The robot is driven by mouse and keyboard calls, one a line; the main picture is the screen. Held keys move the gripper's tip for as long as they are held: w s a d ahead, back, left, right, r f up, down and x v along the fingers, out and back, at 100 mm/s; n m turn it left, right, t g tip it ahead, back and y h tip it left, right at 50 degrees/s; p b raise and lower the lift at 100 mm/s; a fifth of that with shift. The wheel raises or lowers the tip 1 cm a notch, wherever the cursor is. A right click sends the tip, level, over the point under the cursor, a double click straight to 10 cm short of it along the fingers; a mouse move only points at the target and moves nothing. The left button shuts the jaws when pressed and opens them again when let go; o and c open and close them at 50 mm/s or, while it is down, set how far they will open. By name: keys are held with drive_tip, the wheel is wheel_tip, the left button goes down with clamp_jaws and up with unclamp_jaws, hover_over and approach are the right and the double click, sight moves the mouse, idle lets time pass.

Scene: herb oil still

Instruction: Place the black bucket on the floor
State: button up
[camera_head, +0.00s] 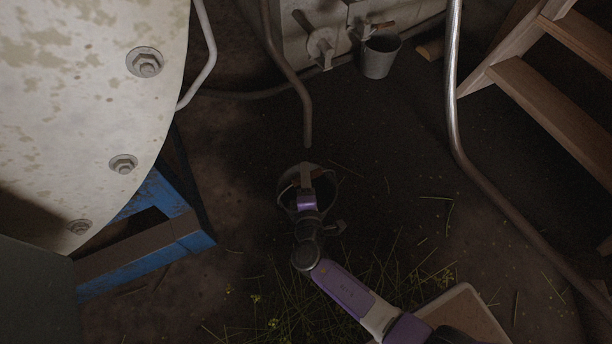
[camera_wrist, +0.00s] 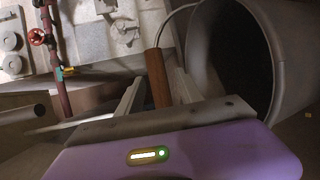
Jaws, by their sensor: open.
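The black bucket (camera_head: 329,190) is low in the middle of the head view, partly covered by my gripper (camera_head: 306,178). In the wrist view the dark round mouth of the bucket (camera_wrist: 290,98) fills the upper right. Its brown handle grip (camera_wrist: 158,77) is between the fingers of my gripper (camera_wrist: 152,90), with its thin wire running to the bucket. The fingers are open around the grip, not closed on it. Whether the bucket's base touches the floor (camera_head: 390,180) is hidden.
A grey bucket (camera_head: 379,60) is by the valves at the back. Wooden steps (camera_head: 530,95) are at right behind a metal rail (camera_head: 455,100). A blue frame (camera_head: 180,215) and a large bolted vessel (camera_head: 90,90) are at left. Grass litters the floor in front.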

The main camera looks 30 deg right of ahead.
drive_tip(key=shift+s+r, duration=0.1)
drive_tip(key=shift+r, duration=0.15)
drive_tip(key=p+v, duration=0.4)
drive_tip(key=v, duration=0.7)
drive_tip(key=shift+s+a, duration=0.15)
drive_tip(key=shift+s, duration=0.2)
